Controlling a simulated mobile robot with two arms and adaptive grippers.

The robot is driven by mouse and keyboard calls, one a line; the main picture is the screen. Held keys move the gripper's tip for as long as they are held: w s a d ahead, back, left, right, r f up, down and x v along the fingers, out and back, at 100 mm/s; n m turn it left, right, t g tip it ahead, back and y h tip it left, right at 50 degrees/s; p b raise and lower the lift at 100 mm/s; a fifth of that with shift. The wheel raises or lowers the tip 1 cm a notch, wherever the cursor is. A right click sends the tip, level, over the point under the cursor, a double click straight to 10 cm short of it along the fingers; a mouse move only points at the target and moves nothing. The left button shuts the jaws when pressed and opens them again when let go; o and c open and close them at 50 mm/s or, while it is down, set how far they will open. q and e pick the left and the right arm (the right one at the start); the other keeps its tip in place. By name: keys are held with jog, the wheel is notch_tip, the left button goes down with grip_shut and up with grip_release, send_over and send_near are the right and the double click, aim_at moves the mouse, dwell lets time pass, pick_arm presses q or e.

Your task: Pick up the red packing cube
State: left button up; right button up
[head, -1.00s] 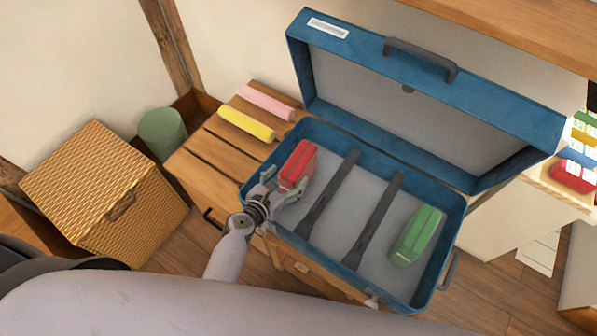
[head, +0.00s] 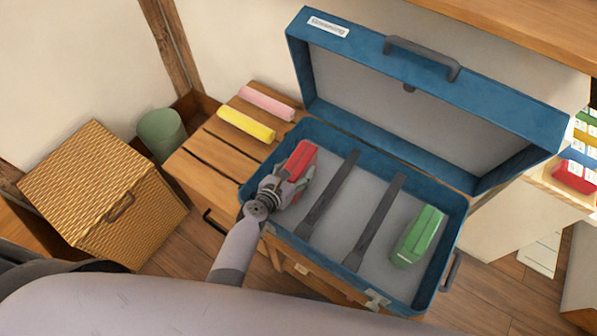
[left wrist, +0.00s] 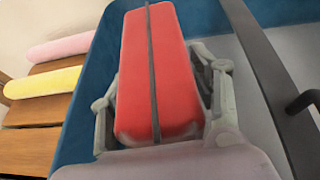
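The red packing cube (head: 301,158) lies at the left end of the open blue suitcase (head: 452,232). In the left wrist view the red cube (left wrist: 155,70) fills the middle, with a dark strip along its top. My left gripper (head: 291,178) is over the cube's near part and hides some of it in the head view. In the left wrist view its fingers (left wrist: 160,95) are spread, one on each side of the cube. They are very close to its sides; I cannot tell if they press on it. My right gripper is not in view.
A green packing cube (head: 418,236) lies at the suitcase's right end, beyond two dark straps (head: 375,222). The raised lid (head: 430,100) stands behind. Yellow (head: 246,125) and pink (head: 267,103) rolls lie on the wooden bench (head: 205,155). A wicker basket (head: 95,195) stands left.

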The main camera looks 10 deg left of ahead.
pick_arm(q)
jog(key=c, duration=0.8)
jog(key=shift+c, duration=0.2)
jog(key=shift+r, duration=0.2)
